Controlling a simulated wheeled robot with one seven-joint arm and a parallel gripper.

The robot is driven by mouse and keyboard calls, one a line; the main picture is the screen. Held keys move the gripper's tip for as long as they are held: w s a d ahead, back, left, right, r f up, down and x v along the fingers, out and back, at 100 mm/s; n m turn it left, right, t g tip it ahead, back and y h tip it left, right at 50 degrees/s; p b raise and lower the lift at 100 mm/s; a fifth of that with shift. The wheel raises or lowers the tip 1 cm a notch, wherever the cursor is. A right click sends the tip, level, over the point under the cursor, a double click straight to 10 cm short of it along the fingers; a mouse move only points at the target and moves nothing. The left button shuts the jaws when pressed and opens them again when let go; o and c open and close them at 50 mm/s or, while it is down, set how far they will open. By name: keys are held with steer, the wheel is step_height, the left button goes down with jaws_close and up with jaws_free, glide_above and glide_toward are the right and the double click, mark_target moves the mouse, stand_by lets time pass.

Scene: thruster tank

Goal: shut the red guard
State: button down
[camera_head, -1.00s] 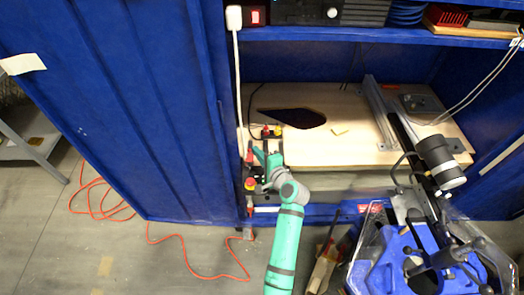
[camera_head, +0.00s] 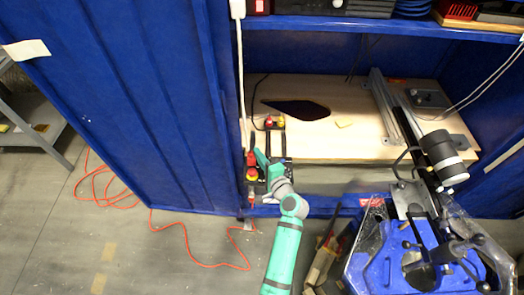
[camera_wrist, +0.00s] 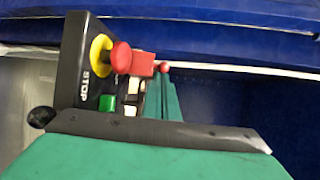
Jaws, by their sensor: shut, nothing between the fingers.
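A black control box (camera_wrist: 70,72) shows in the wrist view, with a red mushroom button on a yellow collar (camera_wrist: 98,55) marked STOP. A green button (camera_wrist: 106,103) and pale rocker switches sit beside it. The red guard (camera_wrist: 143,64) stands out from the box's right side, to the right of the mushroom button; it looks raised. In the head view the red guard (camera_head: 252,158) is small, by the cabinet's left edge. My gripper (camera_wrist: 165,85) is shut and empty, its teal fingers just right of the guard; I cannot tell whether they touch it. It also shows in the head view (camera_head: 261,157).
A blue cabinet (camera_head: 150,110) holds a wooden shelf board (camera_head: 330,145) with a dark flat piece on it. A blue machine (camera_head: 385,255) stands at the lower right. An orange cable (camera_head: 190,250) lies on the floor at left.

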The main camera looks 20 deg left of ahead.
mark_target(259, 169)
steer(key=shift+s+d+f, duration=0.25)
steer(key=shift+s+f, duration=0.3)
steer(key=shift+s, duration=0.1)
steer(key=shift+s+d+f, duration=0.1)
steer(key=shift+s+f, duration=0.35)
steer(key=shift+f, duration=0.3)
steer(key=shift+d, duration=0.1)
steer(key=r+v, duration=0.1)
steer(key=v, duration=0.9)
steer(key=shift+d+r, duration=0.25)
steer(key=shift+r, duration=0.1)
